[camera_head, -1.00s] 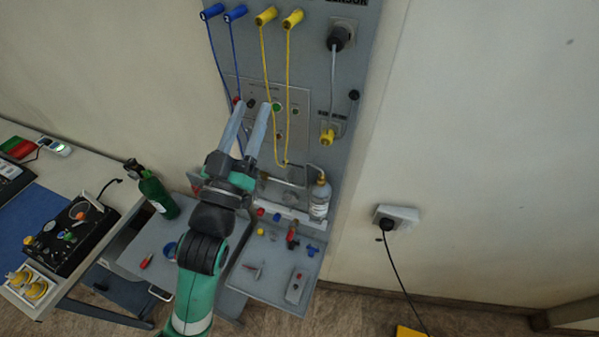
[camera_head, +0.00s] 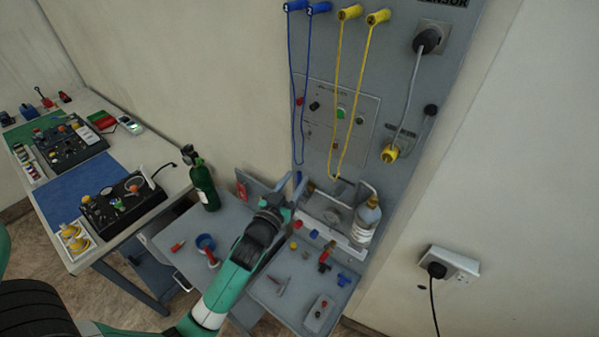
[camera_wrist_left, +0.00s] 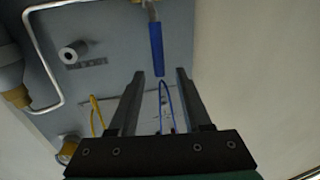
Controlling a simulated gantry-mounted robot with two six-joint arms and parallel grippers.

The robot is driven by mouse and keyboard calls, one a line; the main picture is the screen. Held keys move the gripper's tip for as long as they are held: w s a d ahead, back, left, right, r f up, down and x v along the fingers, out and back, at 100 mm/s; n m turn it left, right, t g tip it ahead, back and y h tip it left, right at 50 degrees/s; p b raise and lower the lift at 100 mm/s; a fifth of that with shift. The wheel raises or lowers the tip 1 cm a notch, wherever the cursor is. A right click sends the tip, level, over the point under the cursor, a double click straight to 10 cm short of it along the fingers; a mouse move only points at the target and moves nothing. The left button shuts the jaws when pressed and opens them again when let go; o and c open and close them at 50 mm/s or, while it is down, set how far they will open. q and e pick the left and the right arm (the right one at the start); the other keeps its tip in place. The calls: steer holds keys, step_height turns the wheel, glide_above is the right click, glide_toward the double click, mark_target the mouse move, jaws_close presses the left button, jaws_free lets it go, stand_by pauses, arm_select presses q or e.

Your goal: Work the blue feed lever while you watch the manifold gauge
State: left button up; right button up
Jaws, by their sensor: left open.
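A blue lever handle (camera_wrist_left: 156,48) hangs from a metal fitting in the left wrist view. My left gripper (camera_wrist_left: 160,74) is open, with its fingers to either side of the handle's lower end and nothing gripped. In the head view the left gripper (camera_head: 293,182) is low at the grey wall panel (camera_head: 400,90), left of a clear bottle (camera_head: 366,220). There the lever is not clearly distinguishable. A round pale dial (camera_head: 134,185) is on a black box; I cannot tell whether it is the manifold gauge. My right gripper is not in view.
Blue cords (camera_head: 293,100) and yellow cords (camera_head: 338,100) hang down the panel above the gripper. A green cylinder (camera_head: 205,187) stands to the left. A grey tray (camera_head: 262,292) with small parts lies below. A wall socket (camera_head: 448,266) is at right.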

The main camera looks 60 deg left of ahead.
mark_target(298, 175)
arm_select(q)
steer(key=x, duration=0.3)
steer(key=shift+w+a, duration=0.15)
jaws_close()
stand_by(1.3)
